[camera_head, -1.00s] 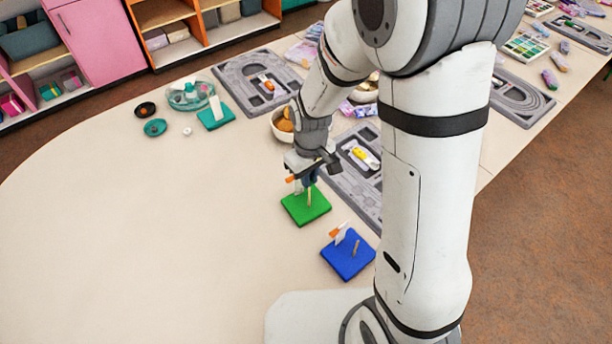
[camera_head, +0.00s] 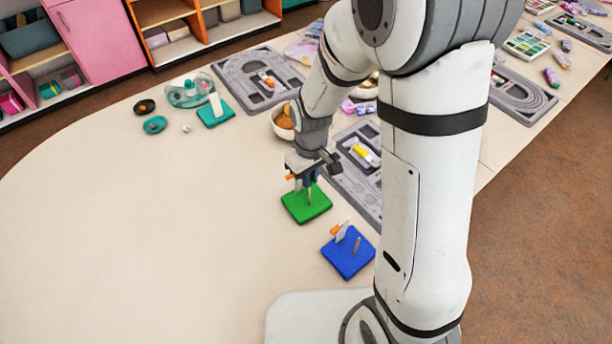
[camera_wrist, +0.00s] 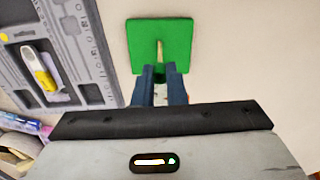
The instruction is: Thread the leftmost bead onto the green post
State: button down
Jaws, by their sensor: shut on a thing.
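The green board (camera_head: 317,208) lies flat on the table, with a thin light wooden post (camera_head: 310,197) standing on it. In the wrist view the green board (camera_wrist: 181,33) and the post (camera_wrist: 160,49) are just beyond my fingertips. My gripper (camera_head: 310,181) is pointed down over the rear part of the green board, close to the post. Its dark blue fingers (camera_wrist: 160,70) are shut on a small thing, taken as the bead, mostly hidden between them. I cannot tell whether it touches the post. A small orange piece (camera_head: 290,177) shows beside the fingers.
A blue board (camera_head: 349,260) with a post and white card is in front, right of the green one. A teal board (camera_head: 219,117), a teal disc (camera_head: 155,125) and a dark disc (camera_head: 145,107) lie behind left. A grey tray (camera_wrist: 68,50) borders the green board. The left table is clear.

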jog(key=shift+f, duration=0.2)
jog(key=shift+f+b, duration=1)
jog(key=c, duration=1.4)
grip_release()
notch_tip(320, 180, up, 8)
jog(key=shift+f, duration=0.1)
